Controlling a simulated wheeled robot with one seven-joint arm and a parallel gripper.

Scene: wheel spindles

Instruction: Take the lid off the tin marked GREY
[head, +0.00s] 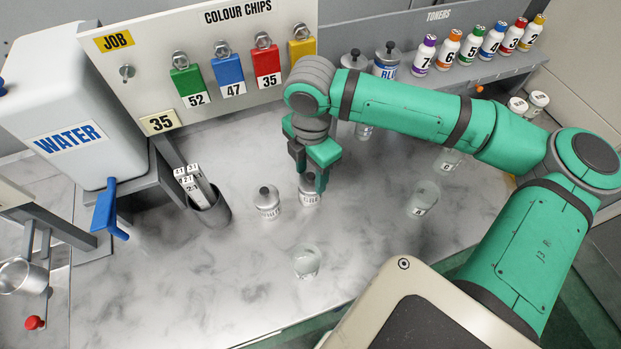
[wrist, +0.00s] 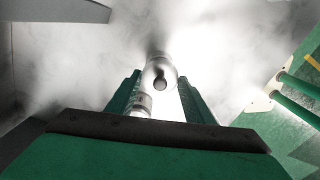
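Two small pale tins with dark round lid knobs stand upright on the marbled bench in the head view. The left tin (head: 267,204) has a label too small to read surely. The right tin (head: 309,197) is partly hidden by my gripper (head: 310,172), and its label is also unclear, so I cannot tell which is marked GREY. My gripper points down above the right tin. The gripper appears open and empty.
A clear cup (head: 307,263) stands in front, another marked cup (head: 423,198) to the right. A dark pot of strips (head: 211,211) is at left, near the water tank (head: 75,110). Larger lidded jars (head: 386,62) stand behind my arm. The front bench is mostly clear.

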